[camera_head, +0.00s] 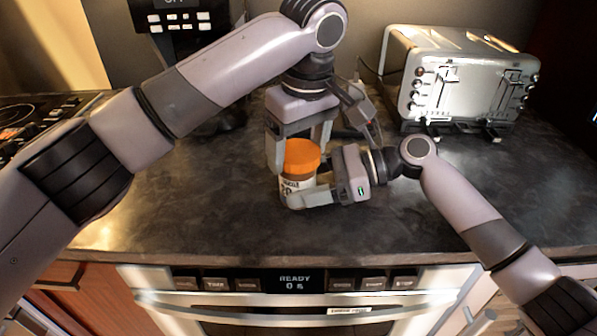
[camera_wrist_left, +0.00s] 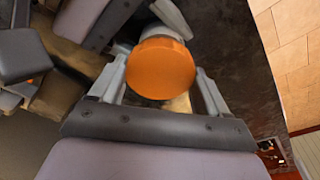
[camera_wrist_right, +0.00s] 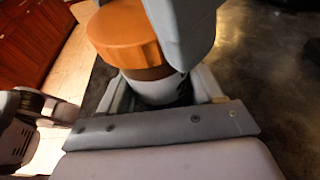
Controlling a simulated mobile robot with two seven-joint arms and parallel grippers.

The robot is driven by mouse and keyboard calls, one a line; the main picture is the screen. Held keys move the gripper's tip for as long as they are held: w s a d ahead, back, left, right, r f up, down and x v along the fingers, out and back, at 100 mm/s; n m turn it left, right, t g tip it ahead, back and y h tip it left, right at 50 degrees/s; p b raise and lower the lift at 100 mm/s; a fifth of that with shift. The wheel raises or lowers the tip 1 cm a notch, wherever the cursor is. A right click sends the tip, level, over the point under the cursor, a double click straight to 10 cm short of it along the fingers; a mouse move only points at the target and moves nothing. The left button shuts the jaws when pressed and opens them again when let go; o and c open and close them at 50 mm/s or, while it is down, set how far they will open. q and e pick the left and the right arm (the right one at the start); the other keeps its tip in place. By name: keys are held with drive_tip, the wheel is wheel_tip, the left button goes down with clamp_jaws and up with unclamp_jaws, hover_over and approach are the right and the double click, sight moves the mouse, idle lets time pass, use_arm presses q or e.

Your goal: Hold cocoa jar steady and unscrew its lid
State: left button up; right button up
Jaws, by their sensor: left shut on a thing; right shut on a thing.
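The cocoa jar (camera_head: 296,188) stands upright on the dark counter, with a white label and brown contents. Its ridged orange lid (camera_head: 301,157) sits on top. My left gripper (camera_head: 300,150) comes down from above and is shut on the lid, one finger on each side; the left wrist view shows the lid (camera_wrist_left: 160,67) between the fingers. My right gripper (camera_head: 314,183) reaches in from the right and is shut on the jar's body below the lid. In the right wrist view a brown band shows between lid (camera_wrist_right: 124,33) and label; a left finger covers part of the lid.
A silver toaster (camera_head: 460,80) stands at the back right of the counter. A black appliance (camera_head: 180,25) is at the back left, by a cooktop (camera_head: 30,115). The microwave drawer (camera_head: 300,305) is below the front edge. The counter (camera_head: 190,220) in front is clear.

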use_arm(q)
drive_tip(key=shift+a, duration=0.25)
drive_tip(key=shift+w+r, duration=0.1)
drive_tip(key=shift+r, duration=0.05)
idle(0.5)
drive_tip(key=o, duration=1)
drive_tip(key=shift+d+r, duration=0.1)
drive_tip(key=shift+r, duration=2.45)
